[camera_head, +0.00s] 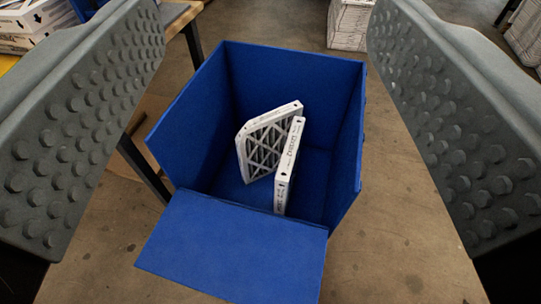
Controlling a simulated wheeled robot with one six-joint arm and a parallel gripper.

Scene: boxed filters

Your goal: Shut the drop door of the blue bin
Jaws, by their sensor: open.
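The blue bin (342,150) stands on the floor in the middle of the view, open at the top. Its drop door (235,250) hangs out from the near side, folded down toward me. Two white-framed filters stand inside: one with a dark lattice face (264,150) leans at a tilt, and a narrow one (289,168) stands edge-on in front of it. My gripper (268,110) is open, with one grey studded finger at each side of the view. Nothing is between the fingers at close range; the bin shows beyond them.
A table (182,12) with boxed filters (33,18) stands at the upper left, its dark leg close to the bin's left side. More stacked filters (349,25) are at the back. Brown floor (400,235) is clear right of the bin.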

